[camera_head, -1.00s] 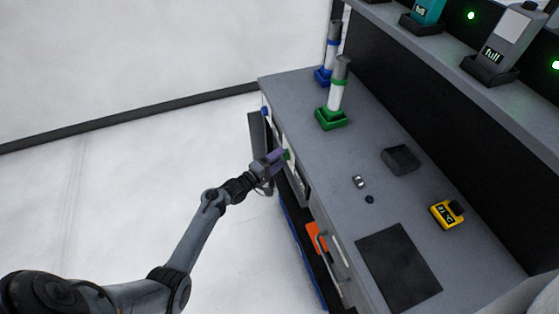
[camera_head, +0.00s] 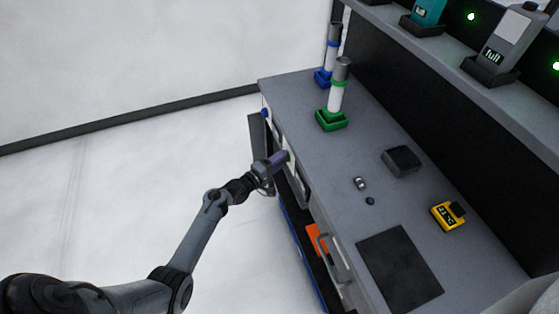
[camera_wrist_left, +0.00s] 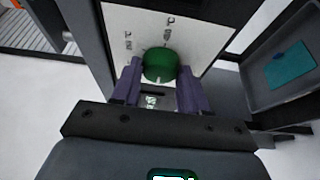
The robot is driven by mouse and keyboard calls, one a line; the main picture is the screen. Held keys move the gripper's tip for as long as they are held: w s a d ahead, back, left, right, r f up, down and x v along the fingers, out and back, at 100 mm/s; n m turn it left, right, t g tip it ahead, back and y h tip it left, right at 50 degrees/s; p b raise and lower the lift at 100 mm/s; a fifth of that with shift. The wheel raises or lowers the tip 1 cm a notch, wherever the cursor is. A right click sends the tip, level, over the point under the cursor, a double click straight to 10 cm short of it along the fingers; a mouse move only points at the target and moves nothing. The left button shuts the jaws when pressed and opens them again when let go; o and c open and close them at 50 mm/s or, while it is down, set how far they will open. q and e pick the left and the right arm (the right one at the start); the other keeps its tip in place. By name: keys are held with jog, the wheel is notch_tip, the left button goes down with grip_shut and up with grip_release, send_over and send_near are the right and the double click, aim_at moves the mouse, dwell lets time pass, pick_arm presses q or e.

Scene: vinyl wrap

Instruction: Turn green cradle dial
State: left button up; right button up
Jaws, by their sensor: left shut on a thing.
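The green dial (camera_wrist_left: 160,66) sits on a white panel (camera_wrist_left: 195,30) on the bench's front face, with small dark marks above and left of it. A small white mark shows at the dial's lower edge. My left gripper (camera_head: 281,158) is at that panel, its purple fingers on either side of the dial. In the wrist view the left gripper (camera_wrist_left: 160,85) is shut on the dial. The green cradle (camera_head: 331,122) stands on the bench top and holds an upright white tube with a grey cap (camera_head: 341,72). My right gripper is not in view.
A blue cradle (camera_head: 322,77) with a similar tube stands behind the green one. A blue dial (camera_head: 265,113) is farther along the front face. A black tray (camera_head: 401,161), a yellow device (camera_head: 447,215) and a dark mat (camera_head: 399,268) lie on the bench (camera_head: 300,87). Shelf devices stand above.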

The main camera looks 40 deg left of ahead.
pick_arm(q)
jog(key=shift+w+a+n+g+h+b, duration=0.2)
jog(key=shift+n+g+h+b, duration=1.4)
jog(key=shift+n+b, duration=2.8)
jog(key=shift+w+a+n+g+h+b, duration=0.1)
jog(key=shift+a+n+g+h+b, duration=0.5)
jog(key=shift+n+h+b, duration=2.75)
jog(key=shift+w+n+g+h+b, duration=0.15)
jog(key=shift+n+g+h+b, duration=1.05)
jog(key=shift+n+b, duration=4.15)
jog(key=shift+n+y+p, duration=0.25)
jog(key=shift+n+p, duration=0.05)
jog(key=shift+p, duration=0.25)
